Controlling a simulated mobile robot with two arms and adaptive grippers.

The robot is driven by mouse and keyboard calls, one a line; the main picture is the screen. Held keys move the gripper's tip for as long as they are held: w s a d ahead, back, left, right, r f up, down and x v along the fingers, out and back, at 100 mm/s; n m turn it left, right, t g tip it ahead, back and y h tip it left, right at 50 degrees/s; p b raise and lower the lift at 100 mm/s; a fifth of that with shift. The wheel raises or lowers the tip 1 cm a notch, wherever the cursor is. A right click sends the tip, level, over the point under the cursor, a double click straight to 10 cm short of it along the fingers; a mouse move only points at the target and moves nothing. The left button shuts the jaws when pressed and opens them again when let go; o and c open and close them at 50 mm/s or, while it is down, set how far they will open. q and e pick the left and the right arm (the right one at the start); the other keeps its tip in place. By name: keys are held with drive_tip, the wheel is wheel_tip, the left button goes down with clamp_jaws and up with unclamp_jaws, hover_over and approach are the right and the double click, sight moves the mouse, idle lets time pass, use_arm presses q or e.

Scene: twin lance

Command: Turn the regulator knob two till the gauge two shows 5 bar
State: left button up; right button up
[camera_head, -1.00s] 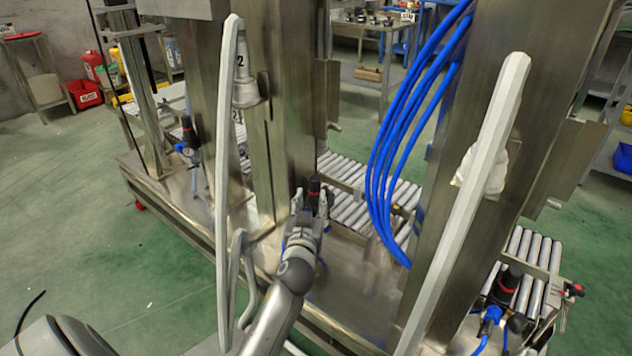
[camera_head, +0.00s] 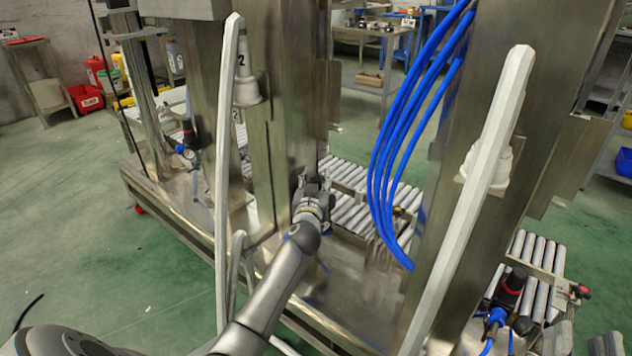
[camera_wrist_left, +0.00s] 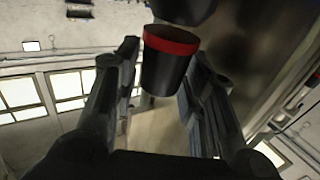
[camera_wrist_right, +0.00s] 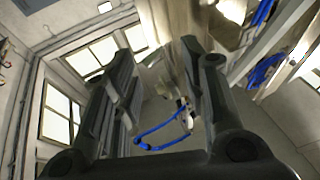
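In the left wrist view, a black regulator knob with a red band (camera_wrist_left: 168,62) is between the two fingers of my left gripper (camera_wrist_left: 162,85). The fingers are apart on either side of it, with a thin gap showing at its left; firm contact is not visible. In the head view, my left gripper (camera_head: 313,186) is at the middle regulator, beside the steel column, and hides the knob. Gauge two and its reading cannot be seen. My right gripper (camera_wrist_right: 155,90) is open and empty in the right wrist view; its fingers do not show in the head view.
Another regulator (camera_head: 187,145) stands at the left, and one with a red-banded knob (camera_head: 512,285) at the right. Blue hoses (camera_head: 385,165) hang right of my left gripper. Pale vertical bars (camera_head: 226,170) stand close in front. A roller conveyor (camera_head: 350,212) lies behind.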

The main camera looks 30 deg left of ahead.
use_arm(q)
drive_tip(key=c, duration=0.8)
drive_tip(key=shift+m+t+h+p, duration=0.35)
drive_tip(key=shift+h+p, duration=0.25)
drive_tip(key=shift+p, duration=0.2)
drive_tip(key=shift+m+h+p, duration=0.45)
drive_tip(key=shift+h+p, duration=0.15)
drive_tip(key=shift+p, duration=0.05)
drive_tip(key=shift+d+m+t+h+p, duration=0.1)
drive_tip(key=shift+m+t+h+p, duration=0.35)
drive_tip(key=shift+m+h+p, duration=0.4)
use_arm(e)
drive_tip(key=s+d+f+g+h, duration=0.2)
drive_tip(key=s+f+g, duration=0.2)
drive_tip(key=f, duration=0.5)
drive_tip(key=s+d+f+g+h, duration=0.1)
drive_tip(key=s+d+f+g, duration=0.1)
drive_tip(key=f+g, duration=0.7)
drive_tip(key=shift+s+d+f+m+h, duration=0.3)
drive_tip(key=shift+s+d+f+h, duration=0.1)
drive_tip(key=shift+s+f, duration=0.35)
drive_tip(key=shift+s+r, duration=0.1)
use_arm(q)
drive_tip(key=o, duration=0.8)
